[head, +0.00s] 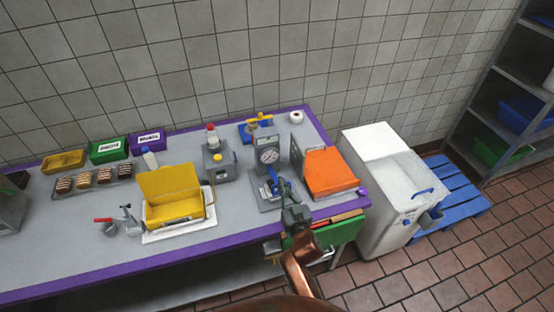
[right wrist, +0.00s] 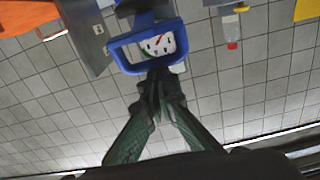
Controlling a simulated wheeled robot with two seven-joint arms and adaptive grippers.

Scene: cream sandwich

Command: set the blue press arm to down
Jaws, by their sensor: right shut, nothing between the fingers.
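The press with a round white gauge (head: 268,155) stands on the table right of centre. Its blue press arm (head: 272,184) is low at the press's front, partly hidden by my right gripper. In the right wrist view the arm is a blue loop handle (right wrist: 117,52) with the gauge (right wrist: 158,44) showing through it. My right gripper (head: 277,181) is shut and empty. In the right wrist view its fingertips (right wrist: 157,76) are at the edge of the loop; I cannot tell whether they touch it. My left gripper is not in view.
Right of the press is an orange-topped machine (head: 331,172) with a grey upright plate. A small grey device with a yellow knob (head: 217,160) and an open yellow box (head: 172,194) stand to the left. A white cabinet (head: 385,190) stands beyond the purple table edge (head: 235,236).

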